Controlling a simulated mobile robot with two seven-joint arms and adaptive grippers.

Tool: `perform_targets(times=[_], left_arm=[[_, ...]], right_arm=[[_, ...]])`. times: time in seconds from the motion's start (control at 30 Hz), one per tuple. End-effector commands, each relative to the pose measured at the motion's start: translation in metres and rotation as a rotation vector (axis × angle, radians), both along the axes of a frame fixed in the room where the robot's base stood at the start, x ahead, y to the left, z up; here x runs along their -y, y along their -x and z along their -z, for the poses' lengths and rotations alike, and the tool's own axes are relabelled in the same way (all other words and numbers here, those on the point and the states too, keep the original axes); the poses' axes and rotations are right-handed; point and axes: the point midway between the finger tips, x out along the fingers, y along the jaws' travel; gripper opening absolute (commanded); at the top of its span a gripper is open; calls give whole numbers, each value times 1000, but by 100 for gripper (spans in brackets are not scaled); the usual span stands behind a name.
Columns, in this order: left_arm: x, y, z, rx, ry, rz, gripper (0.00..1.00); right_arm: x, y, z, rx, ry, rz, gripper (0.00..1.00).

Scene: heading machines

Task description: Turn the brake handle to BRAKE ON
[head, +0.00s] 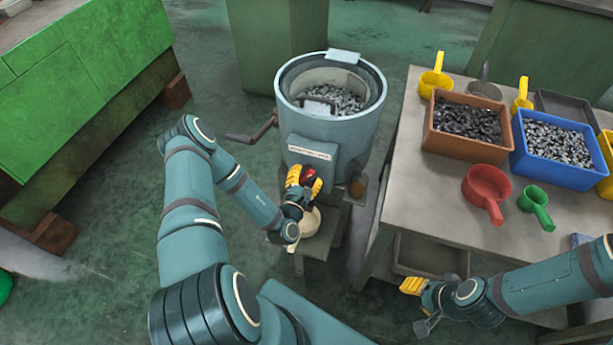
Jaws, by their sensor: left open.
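A blue-grey round drum machine (361,131) stands in the middle of the head view. A red knob (309,174) shows at its front, below a pale label plate (309,152); it appears to be the end of the brake handle. The rest of that handle and the label's wording cannot be made out. My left gripper (304,180) is open, with its yellow fingertips close around the red knob; contact cannot be told. My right gripper (413,290) is low, in front of the table and away from the machine; its jaw opening is unclear.
A dark crank (252,133) sticks out from the drum's left side. The table (416,200) at right carries an orange bin (428,140), a blue bin (521,165), a red scoop (486,187) and a green scoop (537,204). A green machine (85,75) stands at left. Floor between is clear.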

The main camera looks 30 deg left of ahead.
Motion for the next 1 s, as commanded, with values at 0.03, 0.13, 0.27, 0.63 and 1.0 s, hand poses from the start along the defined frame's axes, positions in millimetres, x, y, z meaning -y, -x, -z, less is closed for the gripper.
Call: perform_targets(times=[0.03, 0.13, 0.27, 0.63, 1.0], left_arm=[[0, -2, 0, 0, 0, 0, 53], [-1, -3, 0, 0, 1, 1, 53], [-1, -3, 0, 0, 1, 1, 53], [0, -3, 0, 0, 1, 1, 0], [-1, -3, -2, 20, 87, -1, 0]], right_arm=[[0, 0, 1, 1, 0, 0, 47], [0, 0, 1, 1, 0, 0, 47], [0, 0, 0, 1, 0, 0, 47], [0, 0, 0, 1, 0, 0, 47], [0, 1, -10, -3, 0, -1, 47]])
